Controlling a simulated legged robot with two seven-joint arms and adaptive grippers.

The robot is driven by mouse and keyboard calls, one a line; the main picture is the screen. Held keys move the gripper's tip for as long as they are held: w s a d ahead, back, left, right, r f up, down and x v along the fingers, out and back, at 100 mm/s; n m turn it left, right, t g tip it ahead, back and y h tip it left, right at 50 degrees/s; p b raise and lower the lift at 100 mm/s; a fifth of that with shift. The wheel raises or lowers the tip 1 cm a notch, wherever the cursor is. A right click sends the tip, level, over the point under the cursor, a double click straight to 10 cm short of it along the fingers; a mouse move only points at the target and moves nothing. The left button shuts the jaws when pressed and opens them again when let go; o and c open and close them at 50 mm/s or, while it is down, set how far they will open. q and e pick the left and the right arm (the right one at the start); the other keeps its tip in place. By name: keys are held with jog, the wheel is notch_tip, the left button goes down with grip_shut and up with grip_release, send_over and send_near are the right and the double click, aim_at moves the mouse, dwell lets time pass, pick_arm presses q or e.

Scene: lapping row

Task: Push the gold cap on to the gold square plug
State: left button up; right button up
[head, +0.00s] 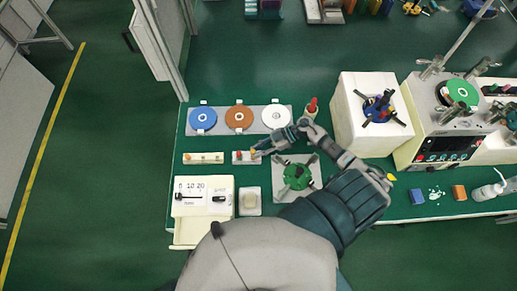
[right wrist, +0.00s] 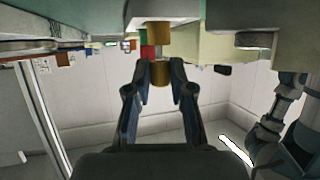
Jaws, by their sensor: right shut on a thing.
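My right gripper (head: 262,150) reaches left over the table to the right end of a small white block (head: 245,161). In the right wrist view its fingertips (right wrist: 160,68) are shut on the gold cap (right wrist: 160,75). Another gold piece, the gold square plug (right wrist: 158,34), is in line with the cap, against the pale block at the top of that view. A red piece (right wrist: 147,51) stands beside the plug. My left gripper is not in view.
Blue, brown and white discs (head: 239,117) lie on a grey plate behind. Another small block (head: 203,158) is to the left. A green disc fixture (head: 297,176) lies under my right arm. A white dial box (head: 203,196) is in front.

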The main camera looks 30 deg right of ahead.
jog(key=shift+f+b, duration=0.3)
jog(key=shift+f, duration=0.4)
jog(key=o, duration=0.8)
notch_tip(320, 180, up, 10)
jog(key=shift+d, duration=0.1)
